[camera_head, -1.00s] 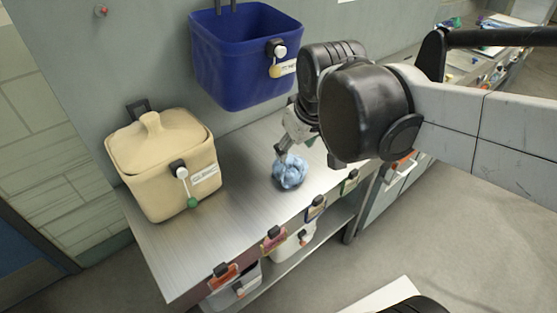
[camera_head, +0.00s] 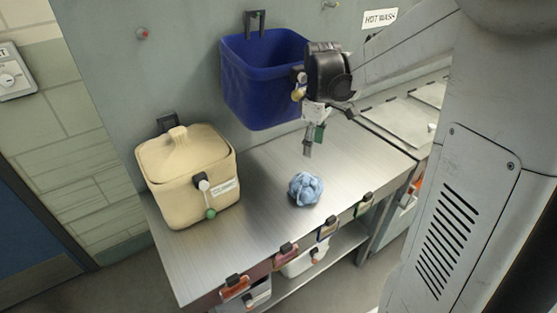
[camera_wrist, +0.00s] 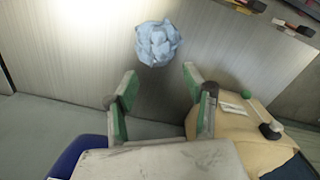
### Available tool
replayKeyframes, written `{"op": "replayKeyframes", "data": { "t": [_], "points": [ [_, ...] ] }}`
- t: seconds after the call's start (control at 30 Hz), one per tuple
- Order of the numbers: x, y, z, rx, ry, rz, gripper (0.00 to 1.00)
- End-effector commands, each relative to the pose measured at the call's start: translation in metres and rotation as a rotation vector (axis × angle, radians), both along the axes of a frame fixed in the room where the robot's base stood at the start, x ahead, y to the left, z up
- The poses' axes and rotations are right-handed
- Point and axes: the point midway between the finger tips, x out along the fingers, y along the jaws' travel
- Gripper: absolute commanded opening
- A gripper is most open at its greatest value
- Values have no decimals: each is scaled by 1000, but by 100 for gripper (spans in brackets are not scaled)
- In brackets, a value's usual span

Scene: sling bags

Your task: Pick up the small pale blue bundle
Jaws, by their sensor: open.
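The small pale blue bundle (camera_head: 305,188) sits crumpled on the metal table (camera_head: 262,232), right of the beige lidded container. In the wrist view the bundle (camera_wrist: 157,43) lies ahead of the fingertips, in line with the gap between them, and apart from both. My gripper (camera_head: 308,153) is above the table, up and behind the bundle in the head view. In the wrist view its two green-sided fingers (camera_wrist: 159,72) are spread wide with nothing between them.
The beige container (camera_head: 187,178) stands on the left end of the table; it also shows at the lower right of the wrist view (camera_wrist: 240,125). A blue bin (camera_head: 262,85) hangs on the wall behind. Tagged clips (camera_head: 328,229) line the table's front edge.

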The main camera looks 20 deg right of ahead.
Motion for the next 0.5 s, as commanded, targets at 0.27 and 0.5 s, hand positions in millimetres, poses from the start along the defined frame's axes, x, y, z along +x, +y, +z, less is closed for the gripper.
{"op": "replayKeyframes", "data": {
  "t": [0.27,0.5],
  "points": [
    [2,-3,-27,2,8,7,47],
    [2,-2,-68,3,7,7,47]
  ]
}}
